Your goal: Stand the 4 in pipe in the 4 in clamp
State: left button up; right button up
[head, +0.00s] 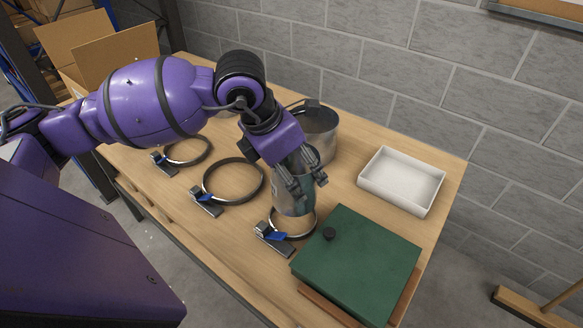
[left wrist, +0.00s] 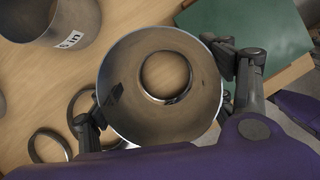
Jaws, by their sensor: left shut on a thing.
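The 4 in pipe (head: 293,204) is a grey metal tube, held roughly upright. My left gripper (head: 308,182) is shut on its upper wall. In the left wrist view I look down into the open pipe (left wrist: 140,100), with wood showing through its lower end. The 4 in clamp (head: 272,240), a dark ring with a blue lever, lies on the table directly under the pipe. The pipe's lower end overlaps the back of the ring, and bare wood shows inside the ring's front. It looks slightly above the ring, but exact contact is unclear. My right gripper is not visible.
A wider pipe (head: 320,128), labelled 5 in in the left wrist view (left wrist: 70,38), stands behind. Two larger ring clamps (head: 234,202) (head: 187,163) lie to the left. A green board with a black knob (head: 362,262) is close on the right. A white tray (head: 395,202) sits back right.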

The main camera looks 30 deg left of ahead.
pick_arm(q)
jog(key=shift+a+f+b, duration=0.2)
jog(key=shift+f+b, duration=1.85)
jog(key=shift+f, duration=2.2)
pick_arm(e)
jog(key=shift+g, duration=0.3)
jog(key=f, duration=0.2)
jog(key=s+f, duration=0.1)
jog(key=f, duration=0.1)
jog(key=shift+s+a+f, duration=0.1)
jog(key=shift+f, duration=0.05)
pick_arm(q)
jog(key=o, duration=1.3)
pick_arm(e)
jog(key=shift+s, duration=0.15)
pick_arm(q)
jog(key=shift+r, duration=0.1)
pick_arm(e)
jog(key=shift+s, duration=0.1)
pick_arm(q)
jog(key=v, duration=1.2)
jog(key=shift+a, duration=0.1)
